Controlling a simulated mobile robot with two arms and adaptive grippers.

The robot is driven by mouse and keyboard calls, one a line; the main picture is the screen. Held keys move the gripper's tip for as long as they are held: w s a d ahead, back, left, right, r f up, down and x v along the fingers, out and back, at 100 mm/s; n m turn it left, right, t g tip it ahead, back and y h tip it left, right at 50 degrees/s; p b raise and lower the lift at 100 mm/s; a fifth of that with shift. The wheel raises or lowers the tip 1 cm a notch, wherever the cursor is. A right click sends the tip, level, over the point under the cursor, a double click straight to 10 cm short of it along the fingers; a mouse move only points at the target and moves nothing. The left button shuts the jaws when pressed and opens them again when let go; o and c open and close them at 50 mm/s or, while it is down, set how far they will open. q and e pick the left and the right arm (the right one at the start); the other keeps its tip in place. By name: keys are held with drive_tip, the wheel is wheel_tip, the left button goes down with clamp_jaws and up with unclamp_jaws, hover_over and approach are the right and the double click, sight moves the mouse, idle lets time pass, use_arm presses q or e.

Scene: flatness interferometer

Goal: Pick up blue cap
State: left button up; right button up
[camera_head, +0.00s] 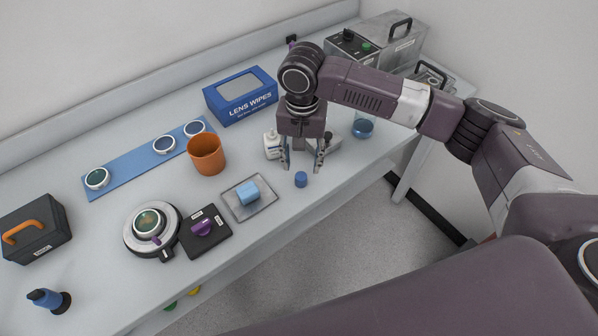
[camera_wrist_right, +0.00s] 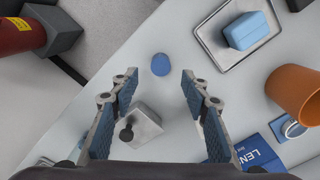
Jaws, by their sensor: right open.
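The blue cap (camera_head: 301,179) is a small blue cylinder on the white bench near its front edge. It also shows in the right wrist view (camera_wrist_right: 160,64), centred beyond the fingertips. My right gripper (camera_head: 302,166) points down with its fingers spread, just behind and above the cap. In the right wrist view my right gripper (camera_wrist_right: 159,80) has an empty gap between its fingers, and the cap is not between the pads. My left gripper is not in view.
A tray (camera_head: 237,213) with a light-blue block (camera_head: 248,193) lies left of the cap. An orange cup (camera_head: 207,155), white bottle (camera_head: 272,144) and lens-wipes box (camera_head: 240,97) stand nearby. A grey block with a black knob (camera_wrist_right: 143,122) lies beneath my right gripper. The bench just around the cap is clear.

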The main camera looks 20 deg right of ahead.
sight(301, 176)
drive_tip(key=shift+s+f, duration=0.2)
drive_tip(key=shift+f, duration=0.2)
wheel_tip(301, 176, down, 5)
drive_tip(key=shift+w+p, duration=0.15)
drive_tip(key=shift+p, duration=0.6)
drive_tip(key=c, duration=0.8)
